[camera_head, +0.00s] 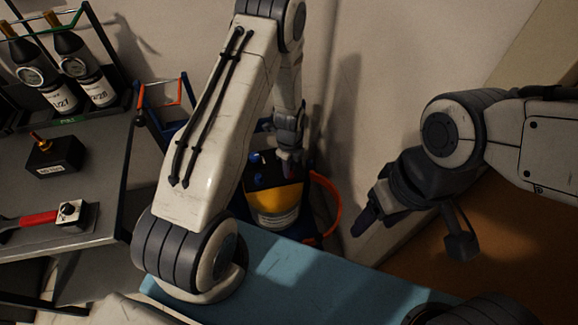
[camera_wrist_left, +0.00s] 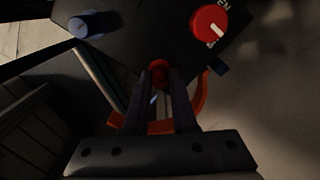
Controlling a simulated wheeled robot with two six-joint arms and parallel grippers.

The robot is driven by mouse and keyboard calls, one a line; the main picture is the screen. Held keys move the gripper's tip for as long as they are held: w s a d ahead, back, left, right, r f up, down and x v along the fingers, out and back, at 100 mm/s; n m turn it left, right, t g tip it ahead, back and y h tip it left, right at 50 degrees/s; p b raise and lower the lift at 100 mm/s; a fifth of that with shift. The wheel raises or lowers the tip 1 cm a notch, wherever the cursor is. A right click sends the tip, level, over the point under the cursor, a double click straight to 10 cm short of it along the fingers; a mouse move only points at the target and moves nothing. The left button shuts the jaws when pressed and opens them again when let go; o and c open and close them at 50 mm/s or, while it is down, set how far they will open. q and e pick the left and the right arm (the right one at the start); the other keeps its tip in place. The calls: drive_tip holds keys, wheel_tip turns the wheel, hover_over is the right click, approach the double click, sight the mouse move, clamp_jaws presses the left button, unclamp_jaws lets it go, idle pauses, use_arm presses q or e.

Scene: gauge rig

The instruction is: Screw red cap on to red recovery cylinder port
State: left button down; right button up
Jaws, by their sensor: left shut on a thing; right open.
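The recovery cylinder (camera_head: 272,203), with a yellow band and a dark top, stands beyond the blue surface, partly hidden by my left arm. My left gripper (camera_head: 290,158) points down over its top. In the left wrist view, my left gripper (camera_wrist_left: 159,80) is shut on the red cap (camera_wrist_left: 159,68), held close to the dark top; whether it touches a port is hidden. A red knob with a white mark (camera_wrist_left: 208,24) and a blue knob (camera_wrist_left: 88,24) sit on that top. My right gripper (camera_head: 412,232) is open and empty at the right.
A grey table (camera_head: 100,160) at left bears a black box (camera_head: 55,157) and a red-handled tool (camera_head: 40,219). Two gauge-fitted bottles (camera_head: 75,65) stand in a rack behind.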

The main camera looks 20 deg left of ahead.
use_arm(q)
drive_tip(key=shift+m, duration=0.3)
drive_tip(key=shift+m+p, duration=0.35)
drive_tip(key=shift+m, duration=1.05)
drive_tip(key=c, duration=0.9)
unclamp_jaws()
drive_tip(key=shift+o, duration=0.4)
drive_tip(key=o, duration=0.5)
